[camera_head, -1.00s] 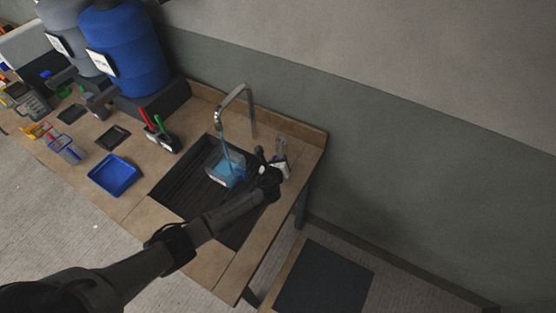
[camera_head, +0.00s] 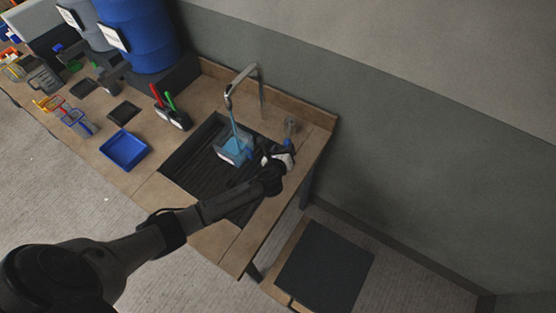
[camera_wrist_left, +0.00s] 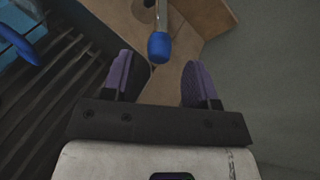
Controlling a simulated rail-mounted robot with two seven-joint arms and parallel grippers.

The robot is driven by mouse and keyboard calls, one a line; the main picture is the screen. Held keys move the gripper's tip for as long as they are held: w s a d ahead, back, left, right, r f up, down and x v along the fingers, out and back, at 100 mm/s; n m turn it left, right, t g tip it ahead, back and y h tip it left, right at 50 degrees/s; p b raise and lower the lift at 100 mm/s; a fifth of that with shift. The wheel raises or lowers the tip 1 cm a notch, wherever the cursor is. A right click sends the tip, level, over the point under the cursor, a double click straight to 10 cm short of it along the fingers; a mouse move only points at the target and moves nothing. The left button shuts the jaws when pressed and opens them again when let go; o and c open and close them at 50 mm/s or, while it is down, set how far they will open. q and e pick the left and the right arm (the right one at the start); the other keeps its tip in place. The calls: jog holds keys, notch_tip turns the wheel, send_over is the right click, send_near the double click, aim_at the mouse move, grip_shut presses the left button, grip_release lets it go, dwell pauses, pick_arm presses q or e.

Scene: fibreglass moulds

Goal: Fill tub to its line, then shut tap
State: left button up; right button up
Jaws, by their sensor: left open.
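The tap spout (camera_head: 243,75) curves over the sink, and a blue stream runs from it into the tub. The clear tub (camera_head: 232,150) stands in the dark ribbed sink with blue water in it. Its fill line is too small to make out. My left gripper (camera_head: 276,158) is right of the tub, just short of the tap lever (camera_head: 291,126). In the left wrist view, the open fingers (camera_wrist_left: 161,78) have the lever's blue tip (camera_wrist_left: 160,47) ahead of them, roughly centred, with no visible contact. Part of the tub (camera_wrist_left: 14,35) shows at upper left. My right gripper is out of view.
The sink (camera_head: 190,172) is set into a wooden bench near its right end. A blue tray (camera_head: 123,150), a holder with red and green handles (camera_head: 172,115) and a blue drum (camera_head: 140,40) are to the left. A wall runs behind. A dark-topped platform (camera_head: 325,265) stands low at right.

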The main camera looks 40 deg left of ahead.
pick_arm(q)
jog(key=v, duration=0.7)
jog(key=shift+s+p, duration=0.3)
jog(key=shift+s, duration=0.1)
jog(key=shift+d+r, duration=0.1)
jog(key=shift+d, duration=0.05)
